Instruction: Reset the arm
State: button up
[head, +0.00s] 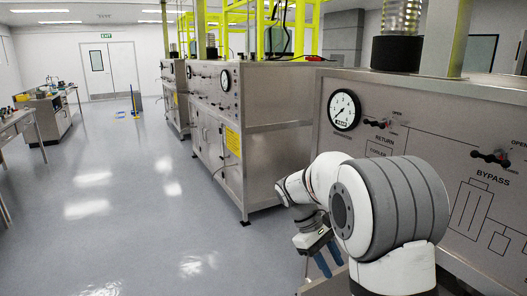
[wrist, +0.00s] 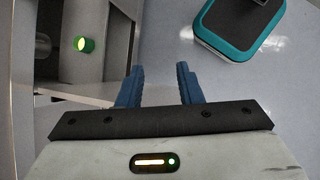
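My white and grey arm reaches from the lower right of the head view toward the middle. My gripper (head: 327,258) hangs low beside the right-hand steel panel, its blue fingers pointing down. In the wrist view, the two blue fingers (wrist: 158,88) stand apart with a clear gap. Nothing is held between them; the floor and a pale edge show behind.
The gauge panel (head: 430,140), with a pressure gauge (head: 344,110) and BYPASS valve handle (head: 490,157), stands close on the right. A steel cabinet (head: 280,150) stands behind the arm. A green round part (wrist: 84,44) shows upper left. The floor (head: 130,200) at left is open.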

jog(key=s+f+m+t+y+b, duration=0.2)
jog(key=s+m+t+y+b, duration=0.1)
jog(key=s, duration=0.7)
jog(key=s+a+f+m+t+y+b, duration=0.1)
jog(key=s+f+m+t+y+b, duration=0.1)
jog(key=s, duration=0.8)
jog(key=shift+s+a+f+m+t+y+b, duration=0.35)
jog(key=shift+f+m+t+b, duration=0.4)
jog(key=shift+m, duration=0.45)
jog(key=shift+w+r, duration=0.1)
jog(key=shift+w, duration=0.05)
